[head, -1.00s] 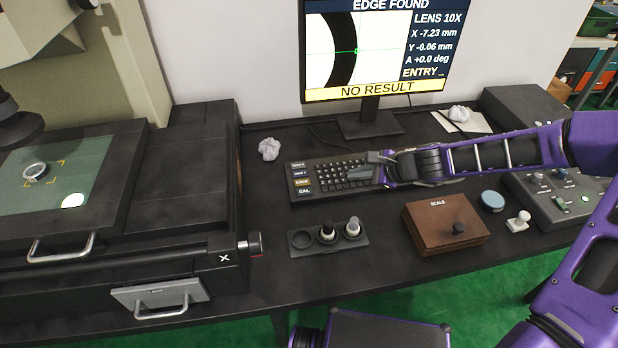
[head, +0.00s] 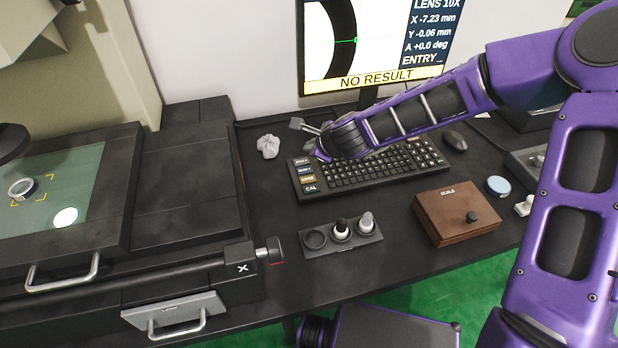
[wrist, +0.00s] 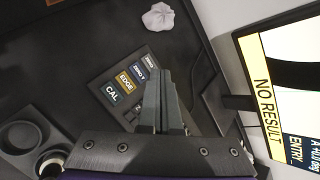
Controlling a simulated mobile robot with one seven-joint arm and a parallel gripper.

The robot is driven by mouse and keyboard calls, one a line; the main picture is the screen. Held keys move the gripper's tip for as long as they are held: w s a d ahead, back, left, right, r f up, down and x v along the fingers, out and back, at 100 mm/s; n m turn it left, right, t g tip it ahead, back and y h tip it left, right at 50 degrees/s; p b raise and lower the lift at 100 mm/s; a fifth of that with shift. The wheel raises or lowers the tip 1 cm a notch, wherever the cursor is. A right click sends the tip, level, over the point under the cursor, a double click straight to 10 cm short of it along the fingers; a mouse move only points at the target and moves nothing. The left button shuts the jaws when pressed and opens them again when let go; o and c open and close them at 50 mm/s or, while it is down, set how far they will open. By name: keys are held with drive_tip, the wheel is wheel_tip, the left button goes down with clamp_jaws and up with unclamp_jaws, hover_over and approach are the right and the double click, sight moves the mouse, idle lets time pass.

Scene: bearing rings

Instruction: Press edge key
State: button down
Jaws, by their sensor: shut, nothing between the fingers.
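The black keyboard (head: 375,170) lies on the desk below the monitor. Its left end has a column of larger labelled keys. The EDGE key (head: 307,179) is yellowish and sits just above the CAL key (head: 310,188); in the wrist view the EDGE key (wrist: 125,81) shows clearly to the left of the fingers. My gripper (wrist: 158,90) is shut and empty, its fingertips over the keyboard's labelled end, near the ZERO keys. In the head view my gripper (head: 300,127) is above the keyboard's upper left edge. I cannot tell any contact with a key. The monitor (head: 378,40) reads NO RESULT.
A crumpled paper ball (head: 268,146) lies left of the gripper. A holder (head: 342,238) with lens pieces and a brown SCALE box (head: 456,213) stand in front of the keyboard. The measuring stage (head: 60,195) fills the left side.

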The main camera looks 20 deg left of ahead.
drive_tip(key=b, duration=0.5)
hover_over(311, 181)
wheel_tip(311, 181, down, 7)
drive_tip(key=shift+s+r, duration=0.1)
drive_tip(key=shift+f, duration=1.05)
drive_tip(key=shift+f, duration=0.1)
idle(1.0)
drive_tip(key=shift+f, duration=0.3)
drive_tip(key=shift+f, duration=0.35)
idle(0.5)
drive_tip(key=shift+r, duration=0.1)
drive_tip(key=shift+r+p, duration=0.4)
drive_tip(key=shift+r, duration=0.25)
drive_tip(key=shift+r, duration=0.1)
